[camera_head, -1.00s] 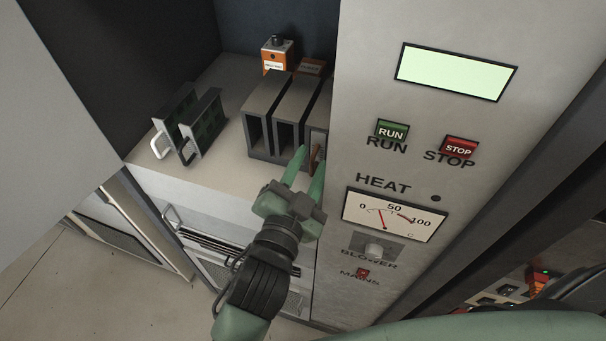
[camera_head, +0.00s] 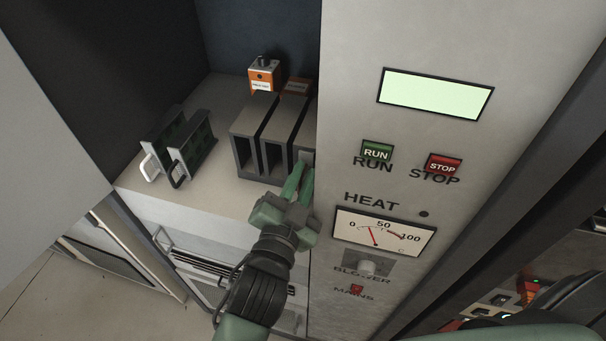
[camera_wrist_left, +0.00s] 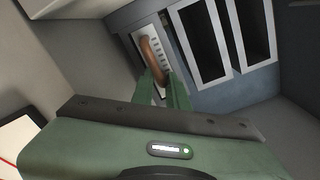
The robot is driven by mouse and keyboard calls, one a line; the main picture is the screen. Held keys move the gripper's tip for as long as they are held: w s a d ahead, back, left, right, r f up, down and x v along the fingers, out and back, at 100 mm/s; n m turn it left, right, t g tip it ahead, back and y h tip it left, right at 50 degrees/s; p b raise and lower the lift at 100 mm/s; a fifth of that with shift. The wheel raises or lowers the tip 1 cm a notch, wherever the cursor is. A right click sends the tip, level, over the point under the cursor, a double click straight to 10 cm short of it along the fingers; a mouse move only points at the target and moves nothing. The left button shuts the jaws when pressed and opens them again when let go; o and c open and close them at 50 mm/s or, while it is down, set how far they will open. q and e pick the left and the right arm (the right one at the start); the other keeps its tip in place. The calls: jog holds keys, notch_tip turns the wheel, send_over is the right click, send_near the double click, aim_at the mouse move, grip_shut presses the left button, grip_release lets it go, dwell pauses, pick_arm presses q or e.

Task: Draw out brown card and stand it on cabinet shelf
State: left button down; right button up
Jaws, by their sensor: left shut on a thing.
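The brown card's brown handle (camera_wrist_left: 150,50) stands out from a pale card front in the end slot of the dark rack (camera_wrist_left: 190,17), seen in the left wrist view. My left gripper (camera_wrist_left: 160,90) is shut on this handle. In the head view my left gripper (camera_head: 302,178) is at the front of the rack's rightmost slot (camera_head: 305,140), and its fingers hide the handle. The card's body is inside the slot. The rack (camera_head: 262,178) stands on the cabinet shelf (camera_head: 215,185). My right gripper is not in view.
Two cards, one with a white handle (camera_head: 148,168) and one with a dark handle (camera_head: 177,175), stand upright left of the rack. An orange box (camera_head: 264,76) is behind it. The control panel (camera_head: 400,140) rises close on the right. Bare shelf lies between cards and rack.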

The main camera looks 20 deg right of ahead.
pick_arm(q)
jog(key=shift+s+a, duration=0.1)
jog(key=shift+a, duration=0.05)
jog(key=shift+s+a, duration=0.15)
jog(key=shift+s, duration=0.1)
jog(key=shift+s+a, duration=0.3)
jog(key=shift+s, duration=0.1)
jog(key=shift+s+a, duration=0.1)
jog(key=shift+s+a+p, duration=0.35)
jog(key=shift+s+p, duration=0.05)
jog(key=shift+s, duration=0.1)
jog(key=shift+v, duration=0.8)
jog(key=shift+s+a, duration=0.2)
jog(key=shift+s, duration=0.15)
jog(key=shift+s+a, duration=0.1)
